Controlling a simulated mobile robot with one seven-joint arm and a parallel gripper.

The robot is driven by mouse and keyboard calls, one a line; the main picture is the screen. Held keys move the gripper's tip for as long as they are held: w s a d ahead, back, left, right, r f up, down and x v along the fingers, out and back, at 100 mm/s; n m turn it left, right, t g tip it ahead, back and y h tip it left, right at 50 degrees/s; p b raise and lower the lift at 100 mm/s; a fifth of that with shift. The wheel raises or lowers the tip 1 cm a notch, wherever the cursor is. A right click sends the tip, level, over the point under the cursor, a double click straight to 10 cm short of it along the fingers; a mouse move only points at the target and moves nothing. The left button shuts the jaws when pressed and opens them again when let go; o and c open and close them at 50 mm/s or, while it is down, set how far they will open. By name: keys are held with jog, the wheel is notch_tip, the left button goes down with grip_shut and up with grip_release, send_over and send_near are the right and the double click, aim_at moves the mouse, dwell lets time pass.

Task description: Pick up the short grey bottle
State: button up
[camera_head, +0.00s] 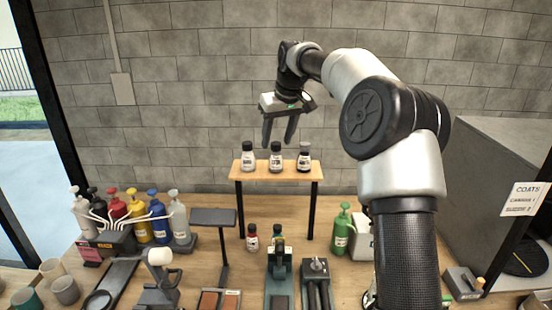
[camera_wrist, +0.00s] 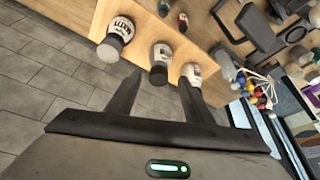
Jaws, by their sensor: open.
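The wooden shelf (camera_head: 274,173) stands on dark legs above the workbench. Several coloured pump bottles (camera_head: 135,215) stand at left, and a green pump bottle (camera_head: 341,230) at right. Two small bottles stand under the shelf. A grey cabinet (camera_head: 470,180) is at far right.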

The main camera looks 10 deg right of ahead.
aim_at(276, 143)
jog(key=x, duration=0.3)
jog(key=shift+w+f, duration=0.15)
jog(key=shift+w, duration=0.05)
jog(key=c, duration=1.1)
